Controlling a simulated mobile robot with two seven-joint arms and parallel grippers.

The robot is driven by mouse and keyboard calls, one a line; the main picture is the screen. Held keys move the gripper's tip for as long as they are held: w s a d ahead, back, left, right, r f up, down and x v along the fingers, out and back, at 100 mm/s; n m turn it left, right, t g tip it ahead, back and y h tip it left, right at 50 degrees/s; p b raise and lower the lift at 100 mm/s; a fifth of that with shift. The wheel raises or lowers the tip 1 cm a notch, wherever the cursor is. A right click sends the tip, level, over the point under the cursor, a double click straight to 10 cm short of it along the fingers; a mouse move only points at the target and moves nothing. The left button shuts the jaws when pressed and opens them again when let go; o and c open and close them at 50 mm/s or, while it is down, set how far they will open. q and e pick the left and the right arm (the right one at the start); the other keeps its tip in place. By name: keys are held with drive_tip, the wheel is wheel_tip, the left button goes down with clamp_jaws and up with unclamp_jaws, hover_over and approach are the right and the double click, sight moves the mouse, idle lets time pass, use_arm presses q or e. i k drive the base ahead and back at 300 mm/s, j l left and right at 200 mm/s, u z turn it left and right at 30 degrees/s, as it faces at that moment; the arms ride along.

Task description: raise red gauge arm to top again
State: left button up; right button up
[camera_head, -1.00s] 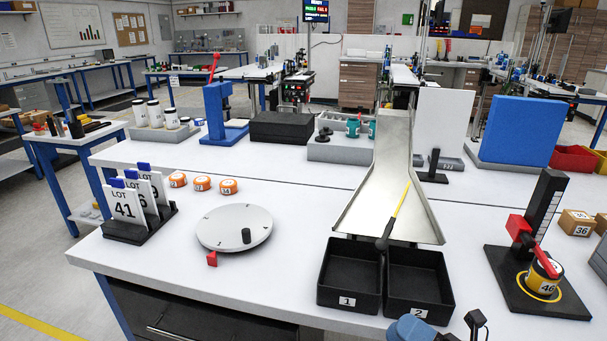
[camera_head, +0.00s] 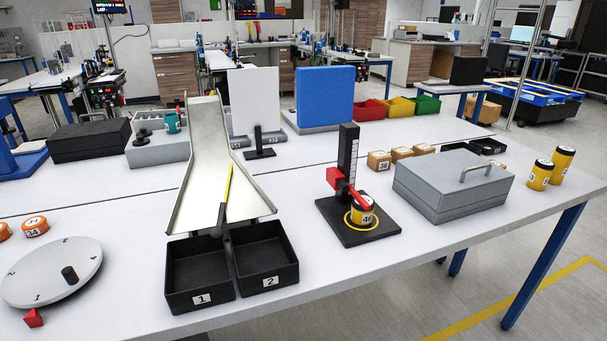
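The gauge (camera_head: 349,150) is a black upright post with a white scale, on a black base plate (camera_head: 375,236). Its red gauge arm (camera_head: 335,178) sits low on the post and slants down to the right. The arm's tip is at the top of a yellow can marked 46 (camera_head: 361,212); I cannot tell if it touches. The can stands inside a yellow ring on the base plate. Neither of my grippers shows in the head view.
Left of the gauge stand two black bins, 1 (camera_head: 200,279) and 2 (camera_head: 267,259), below a metal chute (camera_head: 206,170). A grey case with a handle (camera_head: 452,187) stands to its right. Numbered boxes (camera_head: 379,160) lie behind. The table front of the gauge is clear.

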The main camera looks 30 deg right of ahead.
sight(335, 180)
drive_tip(key=z, duration=1.2)
